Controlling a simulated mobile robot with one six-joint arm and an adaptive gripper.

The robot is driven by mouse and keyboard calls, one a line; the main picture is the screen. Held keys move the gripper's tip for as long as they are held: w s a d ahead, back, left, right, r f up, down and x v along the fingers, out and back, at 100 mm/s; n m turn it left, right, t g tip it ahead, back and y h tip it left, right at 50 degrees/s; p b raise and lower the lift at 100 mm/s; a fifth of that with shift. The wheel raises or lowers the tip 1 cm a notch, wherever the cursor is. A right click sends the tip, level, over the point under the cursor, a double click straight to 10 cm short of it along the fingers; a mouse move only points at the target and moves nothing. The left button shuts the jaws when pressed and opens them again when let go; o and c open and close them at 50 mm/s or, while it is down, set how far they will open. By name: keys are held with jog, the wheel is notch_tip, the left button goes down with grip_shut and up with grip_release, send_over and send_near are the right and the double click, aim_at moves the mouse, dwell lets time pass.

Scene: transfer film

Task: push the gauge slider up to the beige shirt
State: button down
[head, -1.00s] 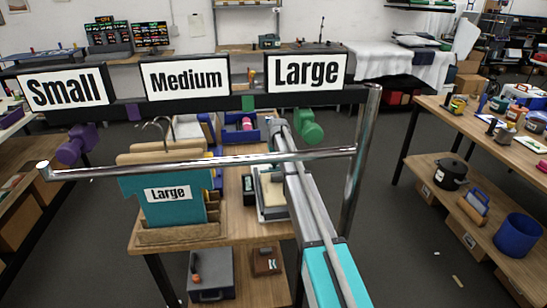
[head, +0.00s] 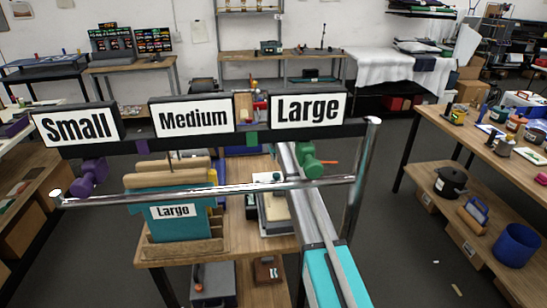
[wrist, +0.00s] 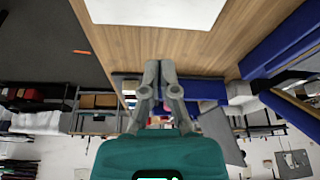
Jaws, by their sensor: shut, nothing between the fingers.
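My gripper (wrist: 159,68) is shut and empty over the wooden table in the wrist view. Its fingertips are hidden in the head view, where my arm runs under the chrome rail. A wooden rack (head: 185,250) on the table holds a teal panel (head: 180,226) with a "Large" label. Beige, rounded-top pieces (head: 166,179) stand behind it; I cannot tell whether one is the beige shirt. I cannot tell which part is the gauge slider.
"Small" (head: 75,126), "Medium" (head: 194,118) and "Large" (head: 308,108) signs stand on the bar above a chrome rail (head: 215,189), which crosses before the rack. Blue bins (wrist: 278,45) border the table. A side table (head: 500,150) stands at right, with open floor between.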

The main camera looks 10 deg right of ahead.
jog(key=shift+p+v, duration=1.55)
jog(key=shift+v, duration=0.5)
jog(key=s+f+m+g+b, duration=0.1)
jog(key=s+f+g+b, duration=0.1)
jog(key=s, duration=2.3)
jog(key=s+f+g+b, duration=0.1)
jog(key=s+f+g, duration=0.1)
jog(key=s, duration=2.3)
jog(key=shift+s+f+m+h+b, duration=0.2)
jog(key=shift+f+m+h+b, duration=0.1)
jog(key=shift+f+m+b, duration=0.15)
